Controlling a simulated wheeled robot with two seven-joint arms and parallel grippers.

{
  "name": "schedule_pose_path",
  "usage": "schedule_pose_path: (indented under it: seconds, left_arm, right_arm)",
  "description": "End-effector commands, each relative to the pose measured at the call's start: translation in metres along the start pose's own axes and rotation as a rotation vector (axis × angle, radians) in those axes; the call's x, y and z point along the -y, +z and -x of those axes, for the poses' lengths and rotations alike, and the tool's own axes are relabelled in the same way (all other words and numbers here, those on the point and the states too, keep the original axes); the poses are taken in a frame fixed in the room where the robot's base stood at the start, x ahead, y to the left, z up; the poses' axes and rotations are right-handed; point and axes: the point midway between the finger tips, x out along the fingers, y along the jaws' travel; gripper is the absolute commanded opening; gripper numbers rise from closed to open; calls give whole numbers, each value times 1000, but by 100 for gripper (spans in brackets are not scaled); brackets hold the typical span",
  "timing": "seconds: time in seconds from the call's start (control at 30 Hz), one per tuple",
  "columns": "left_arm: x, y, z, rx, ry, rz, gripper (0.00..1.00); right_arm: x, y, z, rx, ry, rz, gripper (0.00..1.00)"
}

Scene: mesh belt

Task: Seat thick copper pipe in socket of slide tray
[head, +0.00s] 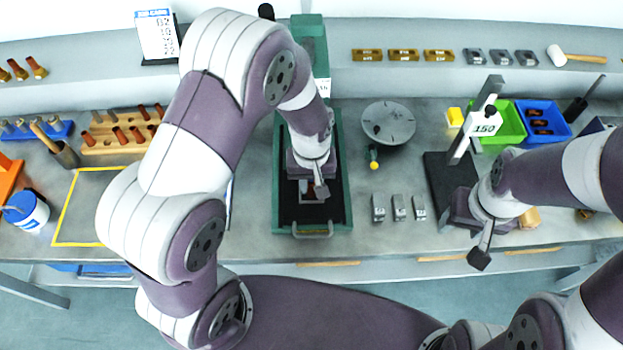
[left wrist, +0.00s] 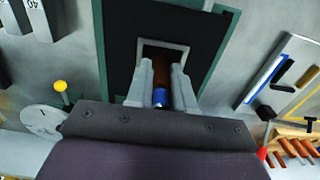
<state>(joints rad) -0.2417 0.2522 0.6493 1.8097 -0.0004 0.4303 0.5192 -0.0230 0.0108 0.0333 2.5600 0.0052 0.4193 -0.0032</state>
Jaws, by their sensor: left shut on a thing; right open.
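The slide tray (head: 287,212) is a black bed in a green frame with a grey handle at its near end. It also shows in the left wrist view (left wrist: 118,62). My left gripper (head: 316,192) is over the tray. In the left wrist view its fingers (left wrist: 161,92) are shut on the thick copper pipe (left wrist: 161,70), brown with a blue end between the fingers. The pipe's far end shows within the outline of the grey square socket (left wrist: 180,46). I cannot tell how deep it reaches. My right gripper (head: 481,254) is open and empty, at the right near the bench front.
Three small grey blocks (head: 399,207) stand right of the tray. A round grey disc (head: 388,123) lies behind them. A black stand with a 150 sign (head: 486,124) is beside my right arm. A wooden rack of copper pieces (head: 100,146) is at the left. Green (head: 509,122) and blue bins (head: 560,112) stand at back right.

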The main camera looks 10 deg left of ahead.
Motion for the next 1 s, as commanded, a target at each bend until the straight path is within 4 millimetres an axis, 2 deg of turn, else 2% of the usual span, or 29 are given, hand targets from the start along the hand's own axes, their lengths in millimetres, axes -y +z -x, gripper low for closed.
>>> schedule_pose_path:
  seconds: [0.23, 0.27, 0.3, 0.33, 0.57, 0.67, 0.77, 1.0]
  left_arm:
    - [0, 0, -4, 0, 0, 0, 0]
    - [0, 0, -3, 0, 0, 0, 32]
    - [0, 0, -2, 0, 0, 0, 45]
    - [0, 0, -2, 0, 0, 0, 48]
    - [0, 0, -2, 0, 0, 0, 48]
    - [-1, -1, 4, -3, 2, 0, 48]
    - [-1, -1, 21, -6, 3, 0, 48]
    - [-1, -1, 85, -6, 3, 0, 48]
  right_arm:
    - [0, 0, -3, 0, 0, 0, 52]
    - [0, 0, -2, 0, 0, 0, 52]
    - [0, 0, -2, 0, 0, 0, 52]
    - [0, 0, -2, 0, 0, 0, 52]
    - [0, 0, -2, 0, 0, 0, 52]
    - [0, 0, -1, 0, 0, 0, 52]
    - [0, 1, -6, 0, 0, 0, 52]
    - [0, 2, -16, 0, 0, 0, 52]
